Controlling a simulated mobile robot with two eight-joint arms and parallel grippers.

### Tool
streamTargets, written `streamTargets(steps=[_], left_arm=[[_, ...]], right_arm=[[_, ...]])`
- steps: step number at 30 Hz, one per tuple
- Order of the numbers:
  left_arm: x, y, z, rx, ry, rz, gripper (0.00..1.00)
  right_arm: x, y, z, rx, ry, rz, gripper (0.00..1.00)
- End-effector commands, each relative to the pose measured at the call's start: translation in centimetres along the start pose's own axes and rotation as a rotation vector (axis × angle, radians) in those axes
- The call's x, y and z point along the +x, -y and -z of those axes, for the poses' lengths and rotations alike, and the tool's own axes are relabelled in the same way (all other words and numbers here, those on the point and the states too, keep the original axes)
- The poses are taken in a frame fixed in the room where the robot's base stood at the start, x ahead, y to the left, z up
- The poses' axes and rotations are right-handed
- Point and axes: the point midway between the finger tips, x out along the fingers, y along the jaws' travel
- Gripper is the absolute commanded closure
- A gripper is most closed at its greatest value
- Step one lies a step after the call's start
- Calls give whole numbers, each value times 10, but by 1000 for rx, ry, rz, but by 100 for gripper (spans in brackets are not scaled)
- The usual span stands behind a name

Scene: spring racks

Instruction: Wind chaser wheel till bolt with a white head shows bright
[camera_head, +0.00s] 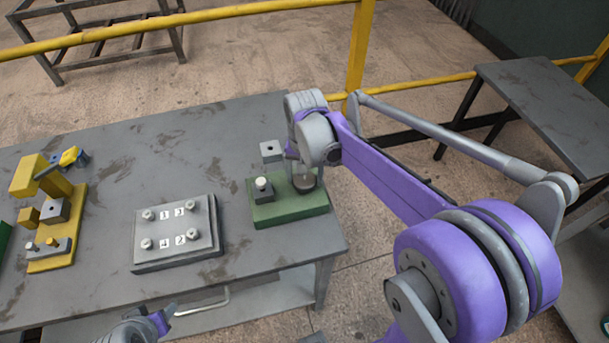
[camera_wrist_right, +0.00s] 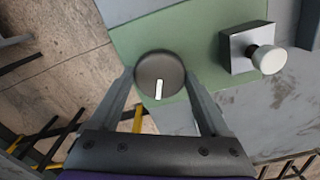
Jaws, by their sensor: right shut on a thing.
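The dark round wheel (camera_wrist_right: 160,70) with a white pointer line lies on the green base (camera_head: 288,207). In the right wrist view its line points toward my gripper. My right gripper (camera_wrist_right: 158,82) is shut on the wheel, one finger on each side. In the head view the wheel (camera_head: 304,184) is partly hidden by my wrist. The white-headed bolt (camera_head: 262,182) stands in a dark block on the same base; it also shows in the right wrist view (camera_wrist_right: 270,60). Its head looks pale, without clear glow. My left gripper (camera_head: 150,325) shows only partly at the bottom edge.
Left of the green base, a grey plate (camera_head: 178,250) carries several white-headed bolts and number labels. A yellow fixture (camera_head: 52,262) with white and orange bolts stands further left. The table (camera_head: 245,255) is otherwise mostly clear.

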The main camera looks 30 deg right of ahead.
Motion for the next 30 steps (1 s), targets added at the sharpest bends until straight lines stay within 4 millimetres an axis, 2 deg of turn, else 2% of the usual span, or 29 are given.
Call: streamTargets(steps=[18, 30], left_arm=[[7, 0, -6, 0, 5, 0, 50], [8, 0, -8, 0, 6, 0, 50]], right_arm=[[0, 0, 0, 533, 0, -1, 75], [0, 0, 0, 687, 0, 0, 75]])
